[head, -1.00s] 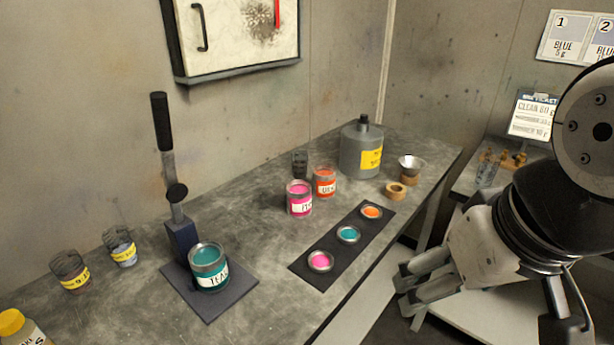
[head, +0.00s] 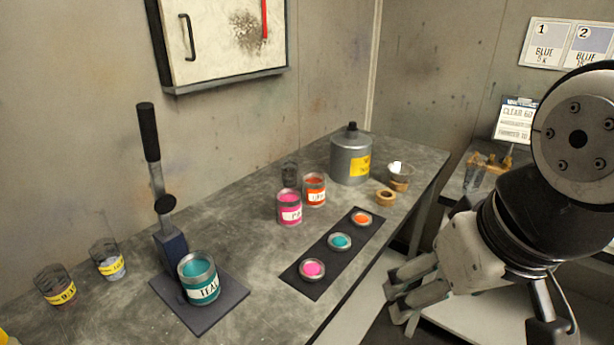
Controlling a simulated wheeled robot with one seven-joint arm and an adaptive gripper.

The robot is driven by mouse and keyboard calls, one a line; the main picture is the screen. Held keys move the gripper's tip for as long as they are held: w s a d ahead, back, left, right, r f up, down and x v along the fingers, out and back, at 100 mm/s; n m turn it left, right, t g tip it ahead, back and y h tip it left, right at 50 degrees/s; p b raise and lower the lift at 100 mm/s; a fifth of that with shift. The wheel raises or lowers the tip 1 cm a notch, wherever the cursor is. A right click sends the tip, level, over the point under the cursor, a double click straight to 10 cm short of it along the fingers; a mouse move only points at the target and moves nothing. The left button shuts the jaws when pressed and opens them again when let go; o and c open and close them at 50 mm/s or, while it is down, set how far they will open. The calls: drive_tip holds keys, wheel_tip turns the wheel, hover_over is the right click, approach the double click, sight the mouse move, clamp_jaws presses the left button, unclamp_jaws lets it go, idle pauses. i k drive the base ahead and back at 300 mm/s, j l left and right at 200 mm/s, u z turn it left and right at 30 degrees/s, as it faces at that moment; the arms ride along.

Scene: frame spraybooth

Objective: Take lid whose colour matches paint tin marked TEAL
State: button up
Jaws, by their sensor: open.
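The paint tin marked TEAL (head: 201,290) stands open on the dark base plate of a lever press (head: 172,250), with teal paint inside. Three lids lie in a row on a black mat (head: 321,284): a pink lid (head: 312,269) nearest, a teal lid (head: 340,242) in the middle, and an orange lid (head: 361,218) farthest. My gripper (head: 398,290) is at the right, beyond the bench's front edge, apart from the lids. It is open, with nothing seen between its fingers.
A pink tin (head: 289,209) and an orange tin (head: 315,192) stand behind the mat. A grey can (head: 351,160), a tape roll (head: 385,197) and a metal cup (head: 399,174) are farther back. Two cups (head: 57,286) stand at left. The press handle (head: 148,132) rises high.

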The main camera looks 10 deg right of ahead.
sight(336, 242)
drive_tip(key=i+l+u, duration=0.2)
drive_tip(key=l, duration=0.15)
drive_tip(key=i+l+u, duration=0.2)
drive_tip(key=l, duration=0.2)
drive_tip(key=l+u, duration=0.25)
drive_tip(key=l, duration=0.15)
drive_tip(key=i+l+u, duration=0.2)
drive_tip(key=l, duration=0.25)
